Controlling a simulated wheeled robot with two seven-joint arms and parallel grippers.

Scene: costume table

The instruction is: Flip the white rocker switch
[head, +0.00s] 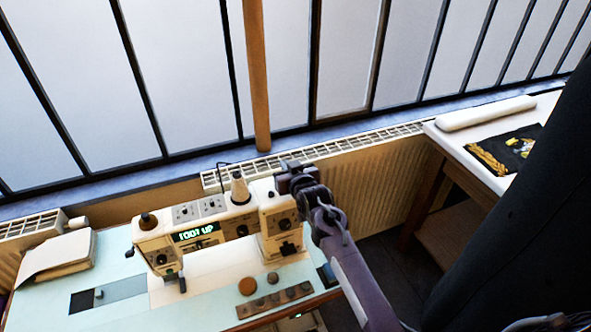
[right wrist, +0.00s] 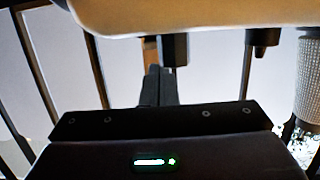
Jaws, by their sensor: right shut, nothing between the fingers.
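A cream sewing machine (head: 215,226) stands on the pale blue table (head: 115,280); its green display reads "FOOT UP". Small pale panels (head: 198,208) sit on its top, but I cannot pick out the white rocker switch for certain. My right gripper (head: 286,170) is at the back of the machine's right end, beside the spool cone (head: 240,188). In the right wrist view its dark fingers (right wrist: 158,85) are shut and empty, close to a small dark block (right wrist: 175,50) by the cream body (right wrist: 200,14). I cannot tell if they touch. My left gripper is out of view.
A radiator (head: 370,180) and barred windows stand behind. A wooden strip (head: 276,300) and round brown pieces (head: 247,286) lie at the table's front right. A stack of books or paper (head: 62,254) lies left. A white side table (head: 470,135) holds a dark folded cloth (head: 512,150).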

